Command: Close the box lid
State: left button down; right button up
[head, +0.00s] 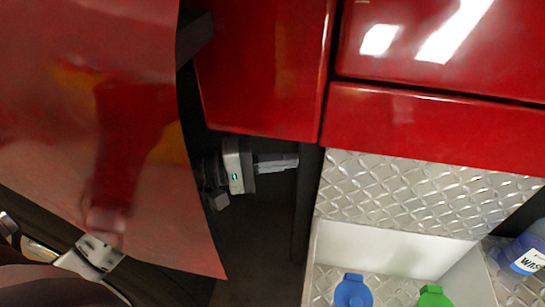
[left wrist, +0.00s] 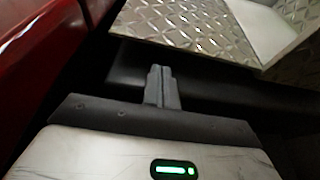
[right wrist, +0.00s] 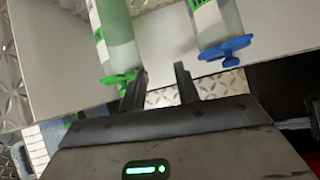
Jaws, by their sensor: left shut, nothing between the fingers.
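The box shows in the head view at the lower right, with white inner walls (head: 385,248) and its inside open to view. A diamond-plate metal panel (head: 420,203) lies along its far side and looks like the raised lid. The panel also shows at the top of the left wrist view (left wrist: 195,25). My left gripper (head: 296,161) is shut and empty, left of the panel and apart from it. Its closed fingers (left wrist: 160,70) point toward the dark gap below the panel's edge. My right gripper (right wrist: 160,72) is open and empty, near the bottles; it is not seen in the head view.
A blue-capped bottle (head: 352,292) and a green-capped bottle (head: 432,297) stand in the box. A washer bottle (head: 525,250) is at the right. Red vehicle panels (head: 430,125) lie beyond, and a large red sheet (head: 130,130) covers the left. A dark gap lies below my left gripper.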

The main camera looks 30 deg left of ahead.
pick_arm(q)
jog(key=p+x, duration=0.1)
jog(key=x, duration=0.3)
jog(key=shift+w+d+r, duration=0.1)
jog(key=shift+w+d, duration=0.35)
jog(key=shift+d, duration=0.2)
